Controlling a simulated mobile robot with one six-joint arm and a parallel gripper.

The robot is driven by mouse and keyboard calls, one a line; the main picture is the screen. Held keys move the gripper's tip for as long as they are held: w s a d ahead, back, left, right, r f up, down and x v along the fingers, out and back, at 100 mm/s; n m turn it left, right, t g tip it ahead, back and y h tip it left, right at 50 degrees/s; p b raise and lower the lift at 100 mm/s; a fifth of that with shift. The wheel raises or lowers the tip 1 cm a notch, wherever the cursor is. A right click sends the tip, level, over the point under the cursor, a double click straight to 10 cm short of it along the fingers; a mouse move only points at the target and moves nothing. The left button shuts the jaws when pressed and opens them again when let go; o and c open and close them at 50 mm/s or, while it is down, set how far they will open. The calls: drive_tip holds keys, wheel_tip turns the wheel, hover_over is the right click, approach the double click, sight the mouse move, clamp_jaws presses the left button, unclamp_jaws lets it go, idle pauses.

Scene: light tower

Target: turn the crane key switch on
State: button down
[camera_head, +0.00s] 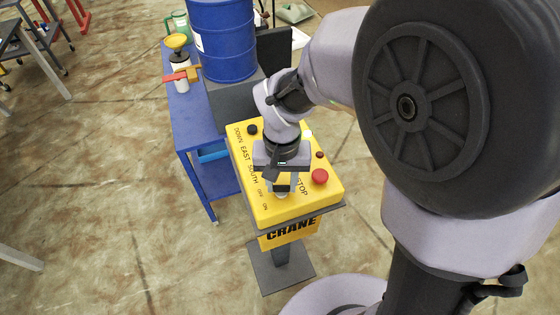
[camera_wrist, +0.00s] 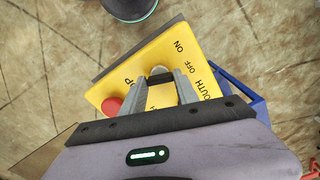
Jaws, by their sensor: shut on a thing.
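The yellow crane control box (camera_head: 315,205) stands on a dark pedestal, with its sloped panel facing up. My gripper (camera_head: 281,184) reaches down to the lower middle of the panel, beside the OFF and ON labels. In the wrist view, my gripper (camera_wrist: 161,78) has its two fingers on either side of the key switch (camera_wrist: 160,71), shut on it. The switch shows only as a small pale round part with a dark top between the fingertips. In the head view my gripper mostly hides it. The key's exact angle cannot be told.
A red stop button (camera_head: 320,176) sits right of my gripper, and a black button (camera_head: 252,129) is at the panel's upper left. The floor at left is mostly free.

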sight(282, 186)
drive_tip(key=shift+m, duration=0.8)
drive_tip(key=c, duration=0.9)
unclamp_jaws()
wheel_tip(282, 186, up, 18)
drive_tip(key=p, duration=0.6)
drive_tip(key=shift+f, duration=0.25)
